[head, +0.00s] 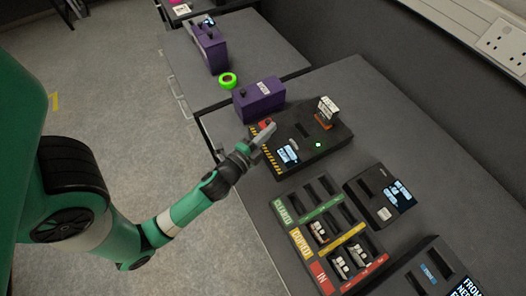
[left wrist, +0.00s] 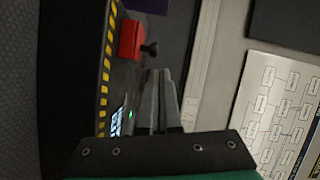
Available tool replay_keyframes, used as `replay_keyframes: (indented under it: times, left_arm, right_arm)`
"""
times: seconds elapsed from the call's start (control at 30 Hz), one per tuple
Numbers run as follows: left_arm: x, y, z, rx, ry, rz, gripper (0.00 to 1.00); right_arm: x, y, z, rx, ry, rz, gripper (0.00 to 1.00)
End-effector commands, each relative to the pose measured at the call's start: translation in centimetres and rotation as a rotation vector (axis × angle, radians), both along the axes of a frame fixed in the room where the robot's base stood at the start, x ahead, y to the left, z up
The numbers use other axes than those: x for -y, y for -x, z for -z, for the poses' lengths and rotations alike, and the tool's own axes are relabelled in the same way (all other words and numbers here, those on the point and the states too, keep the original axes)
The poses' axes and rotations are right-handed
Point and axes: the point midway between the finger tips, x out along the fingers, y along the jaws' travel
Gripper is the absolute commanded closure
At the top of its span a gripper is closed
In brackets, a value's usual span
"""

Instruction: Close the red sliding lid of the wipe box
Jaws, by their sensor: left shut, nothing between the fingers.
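A small red part (head: 265,123), which looks like the red lid, sits at the far left corner of a black unit (head: 325,148) with a yellow-black striped edge. In the left wrist view the red part (left wrist: 130,40) has a black knob (left wrist: 150,49) beside it. I cannot tell how far the lid is slid. My left gripper (head: 271,128) is shut and empty, over the unit close to the red part. In the left wrist view its fingertips (left wrist: 158,72) are together, apart from the knob in the picture. My right gripper is not in view.
A purple box (head: 259,101) stands just behind the black unit. A green tape ring (head: 228,81) and another purple box (head: 210,48) are farther back. A sorting tray (head: 318,210) with labelled rows and a smaller black device (head: 370,185) lie nearer. Bare table shows at the right.

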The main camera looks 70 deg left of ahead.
Motion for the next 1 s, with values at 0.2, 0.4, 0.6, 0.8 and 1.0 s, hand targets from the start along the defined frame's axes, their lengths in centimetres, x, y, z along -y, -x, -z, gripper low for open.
replay_keyframes:
  times: [0.2, 0.4, 0.6, 0.8, 1.0]
  left_arm:
    - [3.4, 2.9, -0.1, -0.002, -0.001, -0.002, 1.00]
    - [6.0, 6.5, -0.7, 0.000, -0.001, 0.000, 1.00]
    - [6.7, 7.7, -1.1, 0.004, -0.001, -0.006, 1.00]
    - [6.8, 8.0, -1.2, 0.005, -0.001, -0.010, 1.00]
    - [6.8, 8.0, -1.2, 0.005, -0.002, -0.009, 1.00]
  right_arm:
    - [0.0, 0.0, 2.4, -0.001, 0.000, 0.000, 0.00]
    - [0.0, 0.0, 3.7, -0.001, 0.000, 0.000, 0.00]
    - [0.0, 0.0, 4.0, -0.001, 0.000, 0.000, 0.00]
    - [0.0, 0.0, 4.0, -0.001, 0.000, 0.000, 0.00]
    - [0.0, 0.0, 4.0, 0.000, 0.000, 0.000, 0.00]
